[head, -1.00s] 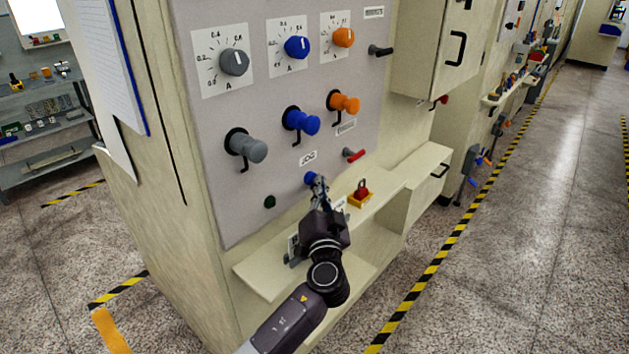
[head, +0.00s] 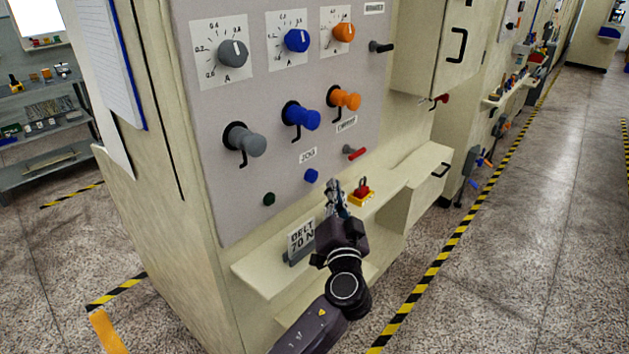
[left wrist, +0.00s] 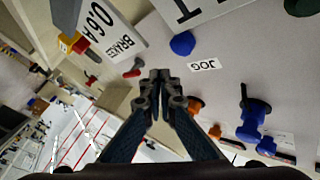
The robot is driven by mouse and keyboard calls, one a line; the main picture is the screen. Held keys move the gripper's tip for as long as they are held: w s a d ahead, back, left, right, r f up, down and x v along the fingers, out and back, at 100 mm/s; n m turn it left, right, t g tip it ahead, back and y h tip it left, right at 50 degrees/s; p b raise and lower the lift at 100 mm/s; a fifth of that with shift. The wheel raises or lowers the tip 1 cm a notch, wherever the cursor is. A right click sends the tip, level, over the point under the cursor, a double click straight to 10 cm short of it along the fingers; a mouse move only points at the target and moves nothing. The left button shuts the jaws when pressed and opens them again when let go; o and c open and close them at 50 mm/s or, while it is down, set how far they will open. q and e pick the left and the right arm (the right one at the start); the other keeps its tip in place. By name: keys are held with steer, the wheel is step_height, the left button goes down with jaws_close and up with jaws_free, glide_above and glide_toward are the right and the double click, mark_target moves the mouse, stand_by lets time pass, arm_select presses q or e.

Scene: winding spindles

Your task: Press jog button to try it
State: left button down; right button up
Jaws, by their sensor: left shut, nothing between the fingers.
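The blue jog button (head: 311,176) sits on the grey panel (head: 225,195), below the white JOG label (head: 308,155). The left wrist view also shows the button (left wrist: 182,44) with the JOG label (left wrist: 204,65) beside it. My left gripper (head: 334,184) is shut and empty, just right of and a little below the button in the head view, apart from it. In the left wrist view its closed fingertips (left wrist: 160,74) are clear of the button. My right gripper is not in view.
A dark green button (head: 269,199) is left of the jog button, and a red lever (head: 354,153) is to its right. A shelf (head: 262,277) below holds a BELT 70 N sign (head: 301,238) and a red knob on a yellow base (head: 362,194). Blue, grey and orange knobs project above.

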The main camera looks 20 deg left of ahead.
arm_select(q)
steer(key=shift+s+d+b, duration=0.2)
steer(key=shift+d, duration=0.4)
steer(key=shift+s+d+b, duration=0.15)
steer(key=shift+s+d, duration=0.05)
steer(key=shift+d, duration=0.35)
